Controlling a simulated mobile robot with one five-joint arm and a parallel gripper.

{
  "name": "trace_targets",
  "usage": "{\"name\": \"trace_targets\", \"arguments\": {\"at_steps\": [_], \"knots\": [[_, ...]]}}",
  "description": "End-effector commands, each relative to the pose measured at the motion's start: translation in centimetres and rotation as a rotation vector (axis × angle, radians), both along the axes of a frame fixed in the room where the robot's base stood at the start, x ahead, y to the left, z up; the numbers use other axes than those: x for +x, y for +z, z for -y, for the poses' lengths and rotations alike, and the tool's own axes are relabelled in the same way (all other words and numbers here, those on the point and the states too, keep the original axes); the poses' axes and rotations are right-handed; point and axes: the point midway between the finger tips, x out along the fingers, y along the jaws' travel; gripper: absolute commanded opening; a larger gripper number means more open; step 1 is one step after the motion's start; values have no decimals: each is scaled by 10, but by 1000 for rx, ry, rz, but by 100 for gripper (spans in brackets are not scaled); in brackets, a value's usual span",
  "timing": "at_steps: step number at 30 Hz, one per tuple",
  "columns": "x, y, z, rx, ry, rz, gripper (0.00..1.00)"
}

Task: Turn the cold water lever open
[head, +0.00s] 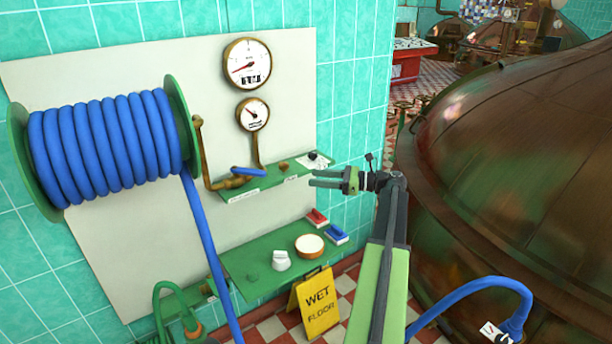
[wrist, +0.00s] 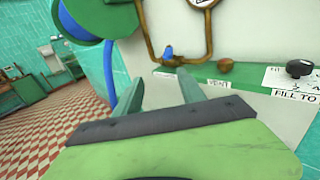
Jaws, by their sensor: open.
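A blue lever (head: 248,171) sits on a brass valve and pipe (head: 234,182) at the left part of the upper green shelf, against the white wall panel. In the head view its handle lies nearly level, running left to right. In the wrist view the lever (wrist: 168,51) looks small and foreshortened, beyond the fingers and roughly between them. My gripper (head: 312,179) is open and empty, to the right of the lever and apart from it, with its fingers pointing left. In the wrist view my gripper (wrist: 158,88) shows both fingers spread.
A blue hose reel (head: 108,145) hangs left, its hose running down. Two gauges (head: 247,64) are above the lever. A black knob (head: 313,155) is on the upper shelf's right end. A yellow wet-floor sign (head: 315,304) stands below. A large copper kettle (head: 520,170) fills the right.

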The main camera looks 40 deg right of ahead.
Motion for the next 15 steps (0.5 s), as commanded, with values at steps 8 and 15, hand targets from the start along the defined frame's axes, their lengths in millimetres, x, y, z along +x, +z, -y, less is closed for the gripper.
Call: {"name": "trace_targets", "arguments": {"at_steps": [8,15], "knots": [[-60,6,43,-1,-2,0,47],[-82,7,56,-1,1,0,47]]}}
